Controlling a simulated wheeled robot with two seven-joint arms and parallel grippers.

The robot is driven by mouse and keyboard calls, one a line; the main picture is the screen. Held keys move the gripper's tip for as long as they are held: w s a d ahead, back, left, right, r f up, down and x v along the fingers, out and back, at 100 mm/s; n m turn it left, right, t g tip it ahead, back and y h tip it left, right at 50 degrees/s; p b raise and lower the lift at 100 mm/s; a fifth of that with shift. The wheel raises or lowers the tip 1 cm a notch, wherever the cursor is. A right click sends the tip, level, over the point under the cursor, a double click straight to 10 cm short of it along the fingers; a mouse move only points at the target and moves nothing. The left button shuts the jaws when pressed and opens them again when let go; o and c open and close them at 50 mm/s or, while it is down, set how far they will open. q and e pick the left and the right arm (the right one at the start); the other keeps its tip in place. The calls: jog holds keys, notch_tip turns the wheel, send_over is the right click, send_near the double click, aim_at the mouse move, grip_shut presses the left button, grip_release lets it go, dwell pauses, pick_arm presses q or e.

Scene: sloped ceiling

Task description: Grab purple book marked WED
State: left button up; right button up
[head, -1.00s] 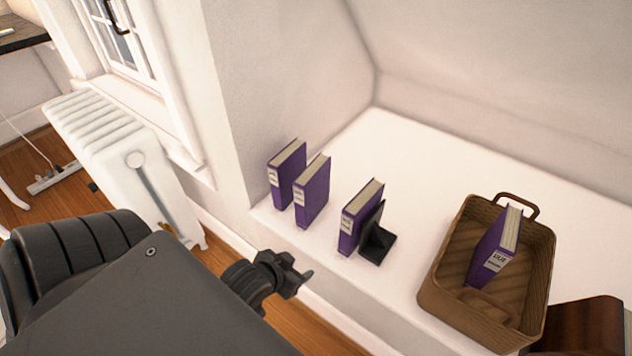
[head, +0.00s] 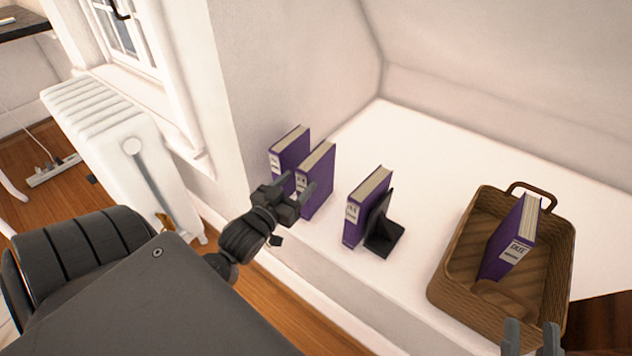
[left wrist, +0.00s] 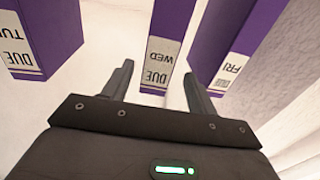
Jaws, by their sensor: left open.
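The purple book marked WED (left wrist: 167,25) stands upright in the middle of the left wrist view. In the head view it is the second book from the left (head: 322,178), on the white ledge. My left gripper (head: 290,192) is open in front of its spine; in the left wrist view the fingers (left wrist: 158,88) lie to either side of the spine's label end, with no clear contact. The purple FRI book (head: 287,150) stands beside it near the wall. The purple TUE book (head: 367,205) stands to the right. My right gripper (head: 531,340) is open and empty at the bottom edge.
A black bookend (head: 385,238) stands against the TUE book. A wicker basket (head: 455,262) at the right holds another purple book (head: 512,240). A white radiator (head: 110,140) stands left of the ledge. The ledge behind the books is clear.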

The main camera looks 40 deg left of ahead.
pick_arm(q)
jog(key=shift+w, duration=0.7)
jog(key=w, duration=0.1)
jog(key=w+b, duration=0.1)
jog(key=w, duration=0.2)
jog(key=shift+a+f+b, duration=0.1)
jog(key=shift+f+b, duration=0.2)
jog(key=shift+w+a+r, duration=0.1)
jog(key=shift+w, duration=0.5)
grip_shut()
pick_arm(e)
jog(key=t, duration=0.1)
jog(key=d+r+t, duration=0.1)
jog(key=s+d+r+t, duration=0.1)
jog(key=shift+d+r+m+t, duration=0.2)
jog(key=shift+d+m+t, duration=0.05)
jog(key=shift+m+t, duration=0.05)
